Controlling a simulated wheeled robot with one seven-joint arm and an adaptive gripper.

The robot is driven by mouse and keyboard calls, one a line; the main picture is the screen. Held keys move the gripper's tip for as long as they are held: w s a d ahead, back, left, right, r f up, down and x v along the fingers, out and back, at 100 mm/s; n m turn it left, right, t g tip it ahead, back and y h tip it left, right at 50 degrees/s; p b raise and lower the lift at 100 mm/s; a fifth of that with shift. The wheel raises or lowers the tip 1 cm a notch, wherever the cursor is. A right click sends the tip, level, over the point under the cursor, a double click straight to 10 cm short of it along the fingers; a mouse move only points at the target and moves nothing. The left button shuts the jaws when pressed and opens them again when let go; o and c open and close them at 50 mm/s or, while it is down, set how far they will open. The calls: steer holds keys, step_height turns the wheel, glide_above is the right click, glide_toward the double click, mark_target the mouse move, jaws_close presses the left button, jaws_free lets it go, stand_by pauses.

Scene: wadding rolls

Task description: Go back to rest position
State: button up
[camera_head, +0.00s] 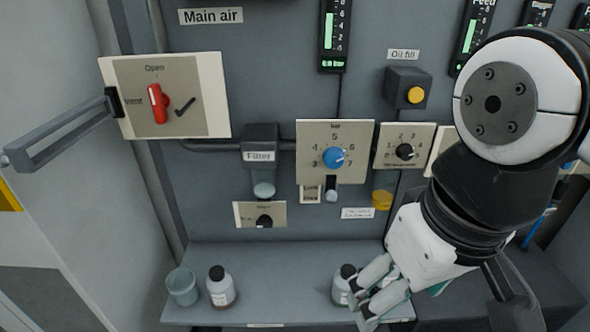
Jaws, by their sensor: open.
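My gripper (366,300) is at the lower right of the head view, low over the grey shelf (283,285). Its fingers are apart, in front of and beside a small bottle with a dark cap (345,272). The fingers cover part of this bottle, and I cannot tell whether they touch it. My white and black arm comes down from the upper right and hides part of the panel.
A second dark-capped bottle (221,288) and a grey cup (182,286) stand at the shelf's left. The shelf's middle is clear. The panel behind has a red handle (158,103), a blue knob (333,157) and a yellow button (415,95). A grey lever (58,133) juts out at left.

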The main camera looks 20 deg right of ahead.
step_height(320, 180, up, 13)
steer(key=t+p, duration=0.2)
steer(key=p, duration=0.9)
steer(key=shift+d, duration=0.2)
